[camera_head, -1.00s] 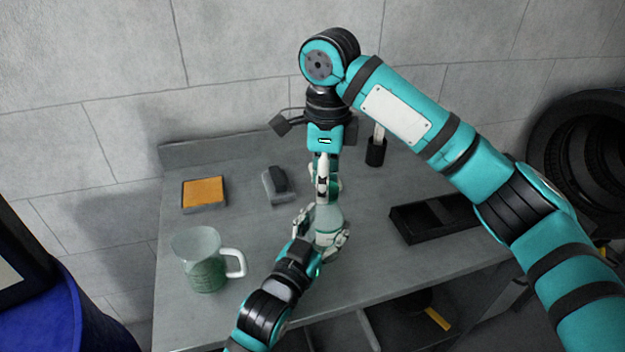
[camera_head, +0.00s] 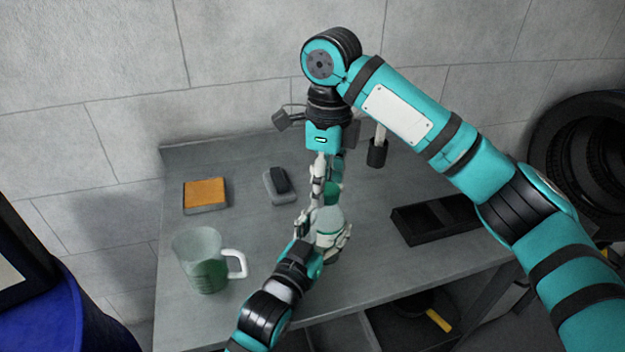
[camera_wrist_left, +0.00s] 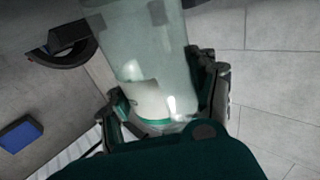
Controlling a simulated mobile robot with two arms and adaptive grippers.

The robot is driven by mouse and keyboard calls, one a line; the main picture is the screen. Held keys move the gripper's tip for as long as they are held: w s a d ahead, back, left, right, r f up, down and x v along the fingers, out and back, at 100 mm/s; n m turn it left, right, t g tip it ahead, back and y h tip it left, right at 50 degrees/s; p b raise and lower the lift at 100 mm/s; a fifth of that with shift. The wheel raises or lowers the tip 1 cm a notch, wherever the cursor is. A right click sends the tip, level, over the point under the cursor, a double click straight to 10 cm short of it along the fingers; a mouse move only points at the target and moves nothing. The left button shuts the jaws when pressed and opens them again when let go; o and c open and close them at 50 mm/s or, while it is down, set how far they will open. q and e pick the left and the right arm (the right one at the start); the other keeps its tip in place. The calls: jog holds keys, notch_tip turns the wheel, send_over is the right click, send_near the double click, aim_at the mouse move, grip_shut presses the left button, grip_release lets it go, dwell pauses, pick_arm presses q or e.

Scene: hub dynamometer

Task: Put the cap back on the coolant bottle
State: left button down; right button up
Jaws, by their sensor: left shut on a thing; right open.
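The pale translucent coolant bottle (camera_head: 328,218) stands in the middle of the bench in the head view. My left gripper (camera_head: 326,240) is shut around its body from the near side. In the left wrist view, the clear bottle (camera_wrist_left: 150,65) fills the space between the fingers, with a white and green band near the palm. My right gripper (camera_head: 326,182) points down right above the bottle's top, its fingers apart. A green patch shows between the right fingers and the bottle; I cannot tell whether it is the cap. The bottle's mouth is hidden by the fingers.
A glass jug (camera_head: 202,262) with a white handle stands at the front left. An orange-topped block (camera_head: 205,194) and a grey and black block (camera_head: 280,184) lie behind it. A black tray (camera_head: 432,218) is at right, and a dark cup (camera_head: 377,153) stands at the back.

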notch_tip(320, 180, up, 4)
jog(key=shift+r, duration=0.1)
jog(key=shift+c, duration=0.5)
